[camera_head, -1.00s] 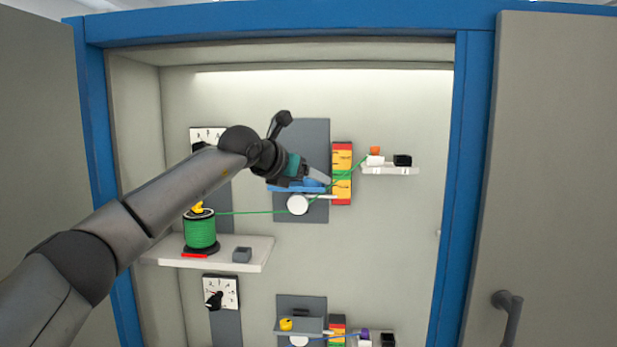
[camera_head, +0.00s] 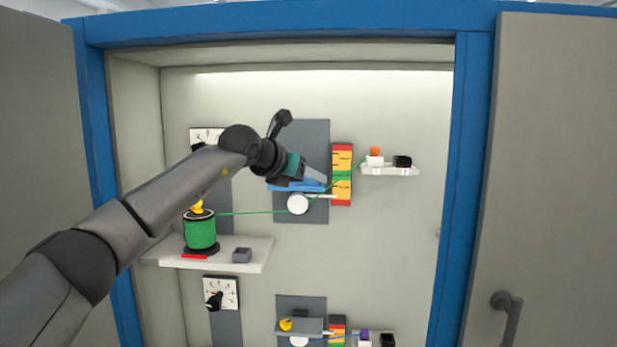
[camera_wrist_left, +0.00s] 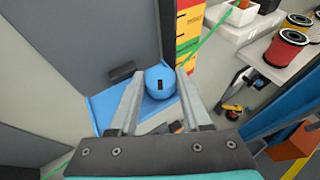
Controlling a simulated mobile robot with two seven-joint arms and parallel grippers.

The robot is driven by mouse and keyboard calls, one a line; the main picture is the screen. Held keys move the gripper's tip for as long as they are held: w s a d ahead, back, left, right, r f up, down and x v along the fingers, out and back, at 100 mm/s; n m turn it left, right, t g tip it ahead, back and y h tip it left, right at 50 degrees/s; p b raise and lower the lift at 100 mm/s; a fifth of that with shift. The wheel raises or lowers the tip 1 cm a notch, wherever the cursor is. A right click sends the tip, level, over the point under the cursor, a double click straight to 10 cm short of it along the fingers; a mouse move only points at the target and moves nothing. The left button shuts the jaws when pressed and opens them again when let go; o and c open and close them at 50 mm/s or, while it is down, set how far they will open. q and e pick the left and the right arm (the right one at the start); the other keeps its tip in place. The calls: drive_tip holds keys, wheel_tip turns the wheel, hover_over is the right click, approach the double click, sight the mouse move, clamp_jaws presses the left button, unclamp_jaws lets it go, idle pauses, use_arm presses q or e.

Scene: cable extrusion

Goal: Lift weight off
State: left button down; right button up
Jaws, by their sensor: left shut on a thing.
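The blue round weight (camera_wrist_left: 160,80) with a dark slot sits between the fingers of my left gripper (camera_wrist_left: 160,74) in the left wrist view. The gripper is shut on it. Below is a blue shelf (camera_wrist_left: 103,112); I cannot tell whether the weight still touches it. In the head view my left gripper (camera_head: 312,178) is over the blue shelf (camera_head: 285,188), in front of the grey panel (camera_head: 305,135). The weight is hard to make out there. My right gripper is not in view.
A green cable (camera_head: 250,212) runs from the green spool (camera_head: 200,232) past a white wheel (camera_head: 298,204) toward an orange knob (camera_head: 375,151). A coloured scale (camera_head: 342,190) stands just right of the shelf. Blue cabinet posts (camera_head: 462,150) and grey doors (camera_head: 555,150) flank the opening.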

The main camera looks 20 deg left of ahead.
sight(308, 179)
use_arm(q)
drive_tip(key=shift+r+p, duration=2.4)
drive_tip(key=shift+r, duration=1.15)
drive_tip(key=shift+s+f+b, duration=0.1)
drive_tip(key=shift+s+b, duration=0.1)
drive_tip(key=shift+b, duration=0.2)
drive_tip(key=s+b, duration=0.1)
drive_tip(key=s+d+b, duration=0.1)
drive_tip(key=s+b, duration=0.2)
drive_tip(key=shift+s+d+r, duration=0.2)
drive_tip(key=shift+d+r, duration=0.05)
